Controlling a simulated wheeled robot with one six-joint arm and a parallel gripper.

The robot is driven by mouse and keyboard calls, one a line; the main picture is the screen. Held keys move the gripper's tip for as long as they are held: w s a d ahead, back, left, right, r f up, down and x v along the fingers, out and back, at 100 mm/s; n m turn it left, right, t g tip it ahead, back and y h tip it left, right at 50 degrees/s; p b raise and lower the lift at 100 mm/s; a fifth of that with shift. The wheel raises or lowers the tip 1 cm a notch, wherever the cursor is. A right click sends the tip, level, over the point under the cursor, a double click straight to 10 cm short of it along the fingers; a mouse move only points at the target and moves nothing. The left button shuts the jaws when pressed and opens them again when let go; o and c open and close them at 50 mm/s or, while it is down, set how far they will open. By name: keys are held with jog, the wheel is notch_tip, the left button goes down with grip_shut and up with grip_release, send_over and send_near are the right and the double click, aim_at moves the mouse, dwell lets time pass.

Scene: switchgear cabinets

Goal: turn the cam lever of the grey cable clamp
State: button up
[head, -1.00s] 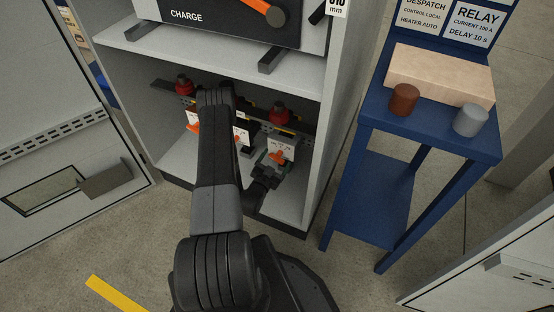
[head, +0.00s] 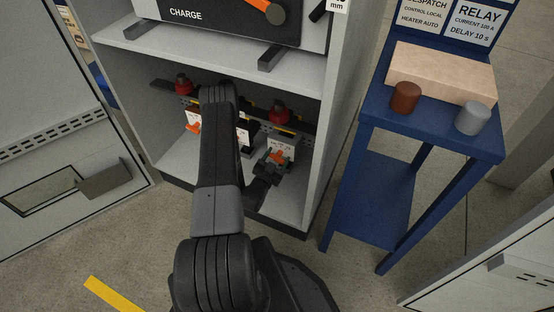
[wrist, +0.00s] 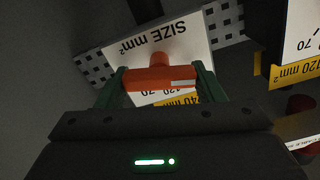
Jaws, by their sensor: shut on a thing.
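The orange cam lever (wrist: 160,78) sits in front of a white plate marked SIZE mm² (wrist: 158,40). In the head view the same lever (head: 280,155) is at the lower right of the open cabinet bay. My gripper (wrist: 161,80) is shut on the lever, with one green finger at each end of its orange bar. In the head view my gripper (head: 274,161) reaches in from below and partly covers the lever. The lever's bar lies nearly level in the wrist view. The grey clamp body and its cable cannot be made out clearly behind the plate and gripper.
A second orange lever (head: 194,127) stands further left in the bay, partly behind my arm. Red caps (head: 279,110) stand on the rear rail. The cabinet's right side wall is close to my gripper. A blue stand (head: 375,140) with blocks is to the right.

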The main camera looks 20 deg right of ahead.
jog(key=o, duration=1)
jog(key=p+v, duration=0.2)
jog(key=v, duration=1.1)
jog(key=shift+s+a, duration=0.25)
jog(key=shift+a, duration=0.1)
jog(key=shift+d, duration=0.1)
jog(key=b+x, duration=0.2)
jog(key=x, duration=1.1)
jog(key=shift+w+d, duration=0.15)
jog(key=shift+d, duration=0.05)
jog(key=shift+w+d+r+p, duration=0.1)
jog(key=shift+d+p, duration=0.05)
jog(key=shift+p, duration=0.15)
